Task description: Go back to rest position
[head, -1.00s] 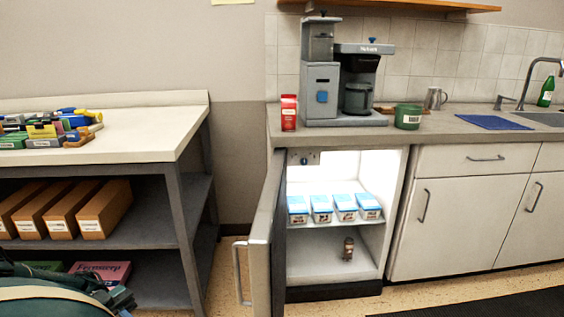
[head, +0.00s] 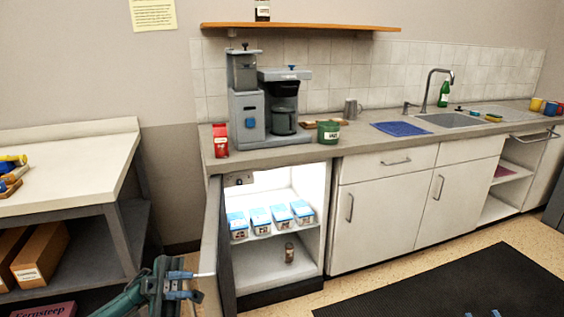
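My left gripper (head: 186,285) is at the lower left of the head view, in front of the open fridge door (head: 213,245). Its two blue fingers are apart with nothing seen between them. One end of the door's handle (head: 205,274) shows beside the fingers; I cannot tell whether they touch. Of my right gripper (head: 482,314), only two small blue tips show at the bottom edge over the dark mat, apart from each other. The rest of it is out of frame.
The open fridge holds several blue-and-white cartons (head: 260,221) and a small jar (head: 289,253). A coffee machine (head: 248,115), red pack (head: 220,140) and green tin (head: 328,132) stand on the counter (head: 365,150). A shelf table (head: 70,185) is left. The dark mat (head: 450,285) is clear.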

